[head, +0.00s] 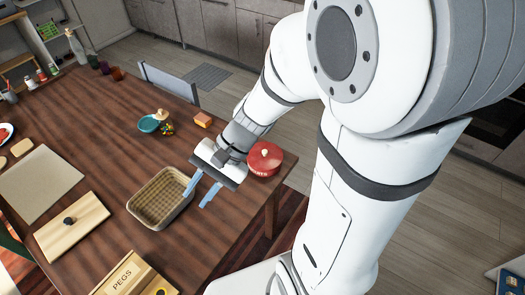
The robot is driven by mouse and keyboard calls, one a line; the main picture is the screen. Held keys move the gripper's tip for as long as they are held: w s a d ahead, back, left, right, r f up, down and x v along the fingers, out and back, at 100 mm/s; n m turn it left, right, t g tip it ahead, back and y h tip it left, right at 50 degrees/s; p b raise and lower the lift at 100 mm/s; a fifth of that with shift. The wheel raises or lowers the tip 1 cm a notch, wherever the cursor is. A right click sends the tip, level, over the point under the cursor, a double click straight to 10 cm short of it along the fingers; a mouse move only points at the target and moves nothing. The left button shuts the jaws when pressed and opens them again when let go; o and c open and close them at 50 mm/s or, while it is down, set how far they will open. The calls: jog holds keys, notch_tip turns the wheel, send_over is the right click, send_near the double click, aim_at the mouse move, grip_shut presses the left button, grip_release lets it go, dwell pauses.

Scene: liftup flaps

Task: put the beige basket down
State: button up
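The beige basket (134,213) is a rectangular tray-like basket with a woven inside, and it looks empty. It appears to rest level on the brown wooden table (100,135) near the front edge. My gripper (196,199) is at the right side of the basket, pointing down. Its two blue fingers are spread apart with nothing visible between them. The left finger overlaps the basket's right rim in the picture; I cannot tell whether it touches. The right finger is clear of the basket.
A red lidded pot (265,158) stands just right of my gripper, near the table's right edge. Behind are a teal bowl (148,124) and an orange block (203,120). A knobbed wooden board (85,230) and a PEGS box (130,276) lie left and in front.

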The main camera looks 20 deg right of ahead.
jog(key=s+d+r+n+t+h, duration=0.1)
jog(key=d+r+n+t+h, duration=0.4)
jog(key=d, duration=0.9)
notch_tip(320, 180, up, 3)
jog(key=n+h, duration=0.2)
jog(key=h, duration=0.1)
jog(key=shift+h, duration=0.4)
jog(key=shift+s+a, duration=0.1)
